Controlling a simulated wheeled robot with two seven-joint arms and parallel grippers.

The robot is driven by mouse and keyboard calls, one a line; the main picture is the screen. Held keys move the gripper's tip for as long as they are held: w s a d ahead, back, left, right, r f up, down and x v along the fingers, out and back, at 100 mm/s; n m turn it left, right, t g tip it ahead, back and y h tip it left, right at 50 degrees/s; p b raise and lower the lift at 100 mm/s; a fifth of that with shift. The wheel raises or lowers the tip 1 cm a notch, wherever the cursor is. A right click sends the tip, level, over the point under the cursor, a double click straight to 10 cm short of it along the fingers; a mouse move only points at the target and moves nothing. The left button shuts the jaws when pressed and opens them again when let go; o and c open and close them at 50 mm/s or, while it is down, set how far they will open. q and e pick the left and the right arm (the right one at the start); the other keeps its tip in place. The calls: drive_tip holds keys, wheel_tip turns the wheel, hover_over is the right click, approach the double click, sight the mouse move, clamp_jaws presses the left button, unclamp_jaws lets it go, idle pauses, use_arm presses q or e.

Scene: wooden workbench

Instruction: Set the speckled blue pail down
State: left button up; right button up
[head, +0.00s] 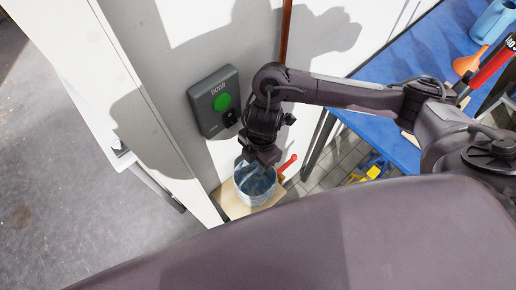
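The speckled blue pail (256,190) is below the door button box, in the middle of the head view. It is blue-grey and its open top faces up towards me. My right gripper (257,161) points down at the pail's far rim and overlaps it in the picture. The fingers are dark and small, so I cannot tell whether they are shut on the pail or its handle. A pale wooden surface (229,205) shows under the pail; I cannot tell whether the pail touches it. My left gripper is not in view.
A dark door box (213,101) with a green button is on the wall just behind my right gripper. A red-handled item (288,163) is right beside the pail. A blue bench top (405,57) carries an orange funnel (468,62) and a blue jug (493,20). Grey floor is open at left.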

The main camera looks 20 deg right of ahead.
drive_tip(key=shift+d+r+p, duration=0.15)
drive_tip(key=shift+r, duration=1)
drive_tip(key=shift+d+r+p, duration=0.1)
drive_tip(key=shift+r+p, duration=0.05)
drive_tip(key=shift+r, duration=1)
